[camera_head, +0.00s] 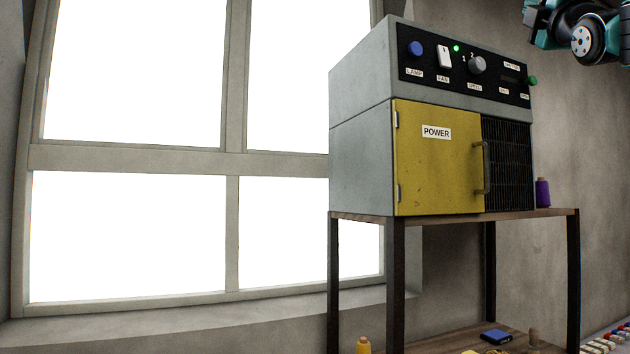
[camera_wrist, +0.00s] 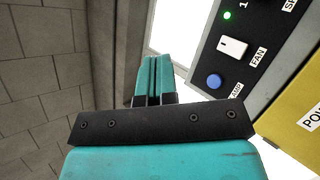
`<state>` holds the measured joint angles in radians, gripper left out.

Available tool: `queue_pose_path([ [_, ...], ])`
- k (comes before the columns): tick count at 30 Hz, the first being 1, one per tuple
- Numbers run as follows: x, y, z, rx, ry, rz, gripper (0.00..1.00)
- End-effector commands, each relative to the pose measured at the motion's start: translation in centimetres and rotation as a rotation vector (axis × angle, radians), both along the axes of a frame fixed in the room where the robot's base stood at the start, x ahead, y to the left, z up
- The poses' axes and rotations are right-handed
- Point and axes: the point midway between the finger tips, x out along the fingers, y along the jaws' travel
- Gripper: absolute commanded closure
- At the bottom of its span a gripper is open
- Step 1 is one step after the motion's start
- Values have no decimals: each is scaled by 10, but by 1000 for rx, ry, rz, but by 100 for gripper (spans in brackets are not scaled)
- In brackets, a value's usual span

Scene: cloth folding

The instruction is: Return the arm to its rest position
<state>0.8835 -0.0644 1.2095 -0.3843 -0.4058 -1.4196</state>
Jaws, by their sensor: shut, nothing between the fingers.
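My gripper (camera_wrist: 153,80) shows in the wrist view with its two teal fingers together, shut and empty. It is in the air, apart from the grey machine, whose panel shows to its right. In the head view, part of my arm (camera_head: 583,38) shows at the top right corner; the fingers are not visible there. No cloth shows in either view.
The grey machine (camera_head: 360,93) with a shut yellow door (camera_head: 437,165) stands on a wooden table (camera_head: 440,216). A purple spool (camera_head: 543,192) stands beside it. Small items, including a blue one (camera_head: 496,336), lie on a lower shelf. A bright window (camera_head: 135,160) is at left.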

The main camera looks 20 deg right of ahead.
Motion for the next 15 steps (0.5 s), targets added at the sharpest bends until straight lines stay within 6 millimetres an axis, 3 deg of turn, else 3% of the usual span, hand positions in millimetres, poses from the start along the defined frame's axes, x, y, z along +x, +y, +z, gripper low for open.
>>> queue_pose_path([
  [8,35,10,-46,152,93,131,100],
  [15,81,40,-117,376,240,313,100],
])
